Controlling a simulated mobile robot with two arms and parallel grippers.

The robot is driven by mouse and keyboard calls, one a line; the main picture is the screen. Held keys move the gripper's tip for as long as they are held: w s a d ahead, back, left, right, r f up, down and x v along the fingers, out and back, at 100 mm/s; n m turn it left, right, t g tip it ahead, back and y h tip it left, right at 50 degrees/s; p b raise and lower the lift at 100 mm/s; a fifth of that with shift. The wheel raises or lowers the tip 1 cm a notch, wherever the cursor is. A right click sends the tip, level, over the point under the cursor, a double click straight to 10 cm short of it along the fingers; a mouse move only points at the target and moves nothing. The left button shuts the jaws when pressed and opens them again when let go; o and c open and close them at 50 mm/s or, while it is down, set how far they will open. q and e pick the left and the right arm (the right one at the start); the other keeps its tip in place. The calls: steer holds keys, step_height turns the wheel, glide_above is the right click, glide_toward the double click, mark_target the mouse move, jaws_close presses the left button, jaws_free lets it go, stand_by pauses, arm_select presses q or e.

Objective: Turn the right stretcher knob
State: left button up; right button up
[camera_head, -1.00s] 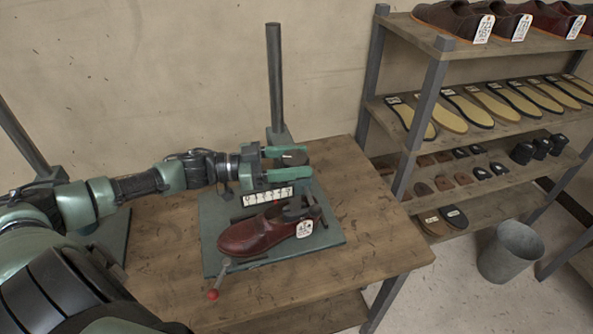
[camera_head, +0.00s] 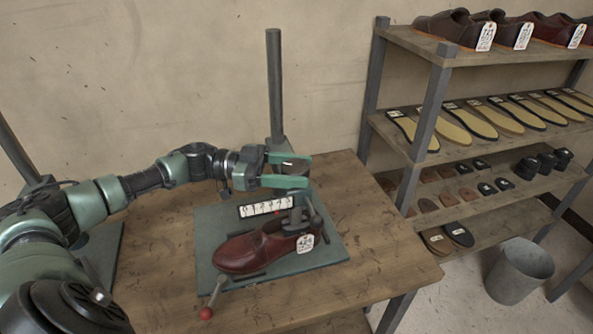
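A dark round knob (camera_head: 291,167) with a small white mark sits at the back of the green-grey machine plate (camera_head: 325,258), upper right of the shoe. My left gripper (camera_head: 298,169) reaches in from the left with its two green fingers apart, one on the far side and one on the near side of the knob. Whether the fingers press on it is too small to tell. A dark red shoe (camera_head: 245,254) with a white tag lies on the plate below the gripper. My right gripper is out of view.
A white strip with dark marks (camera_head: 266,207) stands behind the shoe. A lever with a red ball (camera_head: 206,313) sticks out in front. A dark post (camera_head: 274,85) rises behind. Shelves (camera_head: 415,57) with shoes and soles, and a grey bucket (camera_head: 519,272), stand to the right.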

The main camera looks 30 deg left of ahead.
arm_select(q)
steer(key=o, duration=0.4)
steer(key=shift+c, duration=0.2)
steer(key=shift+a, duration=0.1)
steer(key=b+v, duration=0.2)
steer(key=v, duration=0.5)
steer(key=shift+a, duration=0.3)
steer(key=shift+s, duration=0.15)
